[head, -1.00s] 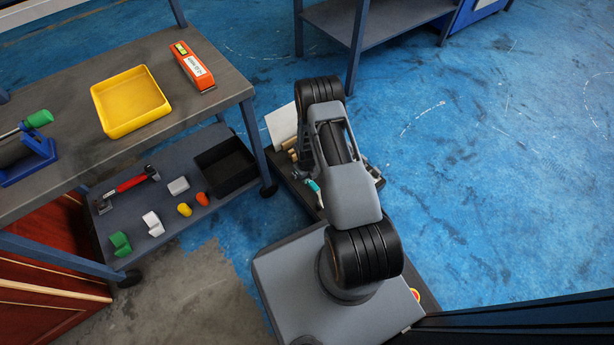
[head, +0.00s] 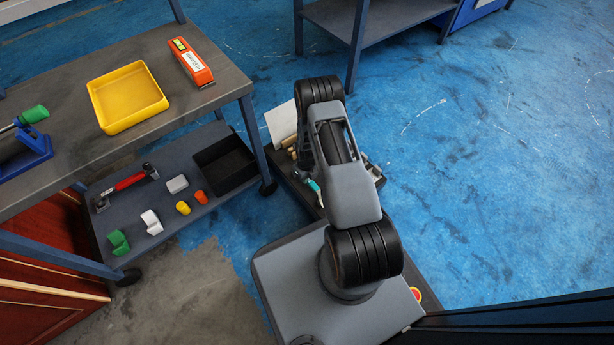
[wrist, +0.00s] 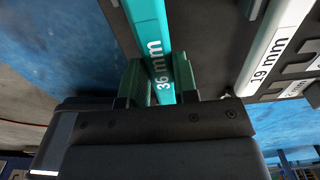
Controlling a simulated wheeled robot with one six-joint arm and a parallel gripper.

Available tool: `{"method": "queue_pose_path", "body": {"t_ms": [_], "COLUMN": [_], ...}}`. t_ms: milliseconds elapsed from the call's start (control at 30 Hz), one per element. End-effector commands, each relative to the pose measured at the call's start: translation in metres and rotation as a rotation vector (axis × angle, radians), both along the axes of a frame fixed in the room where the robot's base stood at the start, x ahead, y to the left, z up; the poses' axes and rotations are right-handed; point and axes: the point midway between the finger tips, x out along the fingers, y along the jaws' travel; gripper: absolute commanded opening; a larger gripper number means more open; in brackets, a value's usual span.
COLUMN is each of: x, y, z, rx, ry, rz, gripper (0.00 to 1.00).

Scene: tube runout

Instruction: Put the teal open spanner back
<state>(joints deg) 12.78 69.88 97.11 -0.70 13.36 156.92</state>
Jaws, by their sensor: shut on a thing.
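The teal open spanner (wrist: 148,22) is marked "36 mm" and runs up between my gripper's fingers in the wrist view. My gripper (wrist: 158,82) is shut on its shaft. A dark rack (wrist: 215,30) lies right behind and beside it; I cannot tell whether the spanner touches it. The spanner's ends are out of the wrist view. In the head view a small teal piece (head: 314,186) shows left of my arm, and my arm hides the gripper there.
A white spanner (wrist: 275,50) marked "19 mm" is on the rack to the right. In the head view, a bench on the left holds a yellow tray (head: 128,125) and an orange tool (head: 193,62). Its lower shelf holds a black bin (head: 225,165). Blue floor (head: 480,180) is clear on the right.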

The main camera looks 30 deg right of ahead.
Motion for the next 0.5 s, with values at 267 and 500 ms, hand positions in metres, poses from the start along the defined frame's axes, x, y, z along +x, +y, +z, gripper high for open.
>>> {"method": "queue_pose_path", "body": {"t_ms": [267, 500], "x": [0.0003, 0.0004], "y": [-0.0001, 0.0], "z": [-0.0078, -0.0067], "rx": [0.0, 0.0], "ry": [0.0, -0.001], "rz": [0.0, 0.0], "gripper": [0.0, 0.34]}}
